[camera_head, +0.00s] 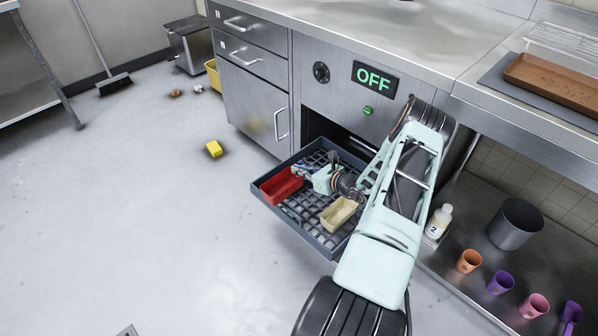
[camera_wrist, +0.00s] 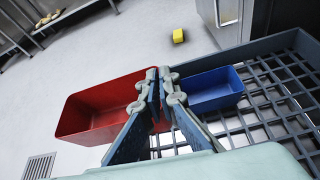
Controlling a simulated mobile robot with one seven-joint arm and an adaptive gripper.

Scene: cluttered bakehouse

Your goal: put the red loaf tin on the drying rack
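The red loaf tin (camera_head: 279,187) is at the left corner of the pulled-out grid tray in the head view. It also fills the left middle of the wrist view (camera_wrist: 92,110), empty and open side up. My gripper (camera_head: 306,173) is at the tin's right end. In the wrist view its fingers (camera_wrist: 161,85) are close together, with the tin's end wall between them. I cannot tell whether the tin is clear of the tray. A wire rack (camera_head: 567,40), which looks like the drying rack, is on the worktop at the upper right.
The grid tray (camera_head: 309,235) also holds a cream tin (camera_head: 338,213) and a blue tin (camera_wrist: 213,88). A brown tray (camera_head: 556,80) lies in front of the wire rack. Cups, a bottle (camera_head: 439,221) and a pot (camera_head: 515,223) stand on the lower shelf. The left floor is mostly clear.

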